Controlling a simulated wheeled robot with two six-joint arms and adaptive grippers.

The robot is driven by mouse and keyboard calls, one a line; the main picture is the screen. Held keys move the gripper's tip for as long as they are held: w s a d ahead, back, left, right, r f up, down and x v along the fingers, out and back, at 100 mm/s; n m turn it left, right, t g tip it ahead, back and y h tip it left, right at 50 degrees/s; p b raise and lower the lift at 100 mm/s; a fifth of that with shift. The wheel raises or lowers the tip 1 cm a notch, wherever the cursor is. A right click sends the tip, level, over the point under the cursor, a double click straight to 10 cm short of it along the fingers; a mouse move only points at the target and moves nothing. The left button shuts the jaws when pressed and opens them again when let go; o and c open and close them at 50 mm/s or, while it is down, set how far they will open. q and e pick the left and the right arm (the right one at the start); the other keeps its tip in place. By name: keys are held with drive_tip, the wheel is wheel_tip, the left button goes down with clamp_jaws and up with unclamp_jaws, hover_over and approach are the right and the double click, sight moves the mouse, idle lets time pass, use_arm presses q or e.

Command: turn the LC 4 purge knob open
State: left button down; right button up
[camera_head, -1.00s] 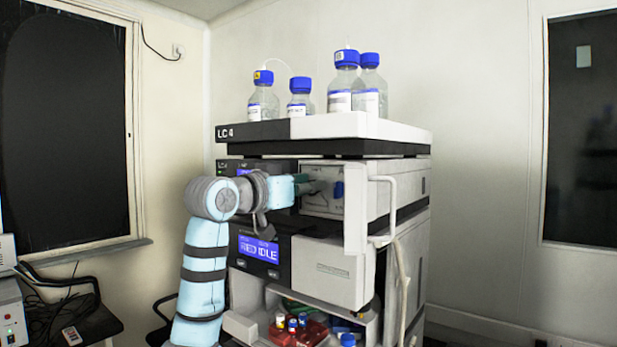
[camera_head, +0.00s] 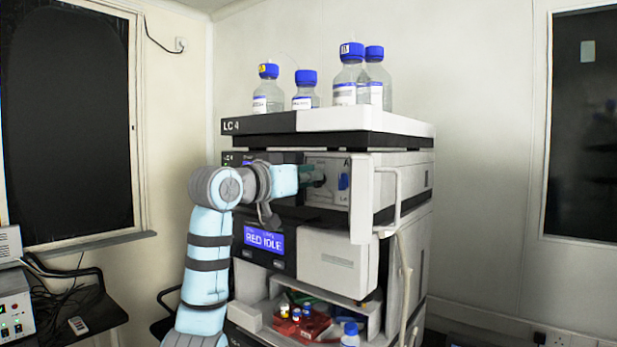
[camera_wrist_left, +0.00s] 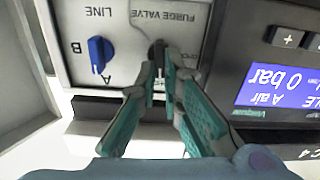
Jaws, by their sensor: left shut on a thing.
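The LC 4 stack (camera_head: 229,127) stands in the middle of the head view. Its purge valve knob, small and dark (camera_wrist_left: 157,49), sits on the white valve panel (camera_wrist_left: 118,60) under the words PURGE VALVE, upside down in the left wrist view. My left gripper (camera_wrist_left: 161,66), with teal fingers, is shut on this knob; the fingers hide part of it. In the head view my left gripper (camera_head: 317,176) reaches the panel from the left. How far the knob is turned I cannot tell. My right gripper is not in view.
A blue LINE selector knob (camera_wrist_left: 99,54) is beside the purge knob; it also shows in the head view (camera_head: 343,181). An open white door (camera_head: 362,199) stands right of the panel. Several blue-capped bottles (camera_head: 345,88) stand on top. A display (camera_wrist_left: 277,85) reads 0 bar.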

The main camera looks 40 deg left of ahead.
use_arm(q)
drive_tip(key=shift+a+f+n+b, duration=0.15)
drive_tip(key=shift+n+b, duration=0.65)
drive_tip(key=shift+n, duration=1.85)
drive_tip(key=shift+a+f+n+b, duration=0.15)
drive_tip(key=shift+n+b, duration=0.6)
drive_tip(key=shift+n, duration=1.85)
drive_tip(key=shift+a+n+b, duration=0.15)
drive_tip(key=shift+n+b, duration=0.65)
drive_tip(key=shift+n, duration=1.85)
drive_tip(key=c, duration=1.7)
unclamp_jaws()
drive_tip(key=shift+w, duration=0.1)
drive_tip(key=shift+w+d+f, duration=0.1)
drive_tip(key=shift+w+f, duration=0.05)
drive_tip(key=shift+w, duration=0.1)
drive_tip(key=s, duration=1.2)
drive_tip(key=shift+d, duration=0.15)
drive_tip(key=shift+w, duration=0.1)
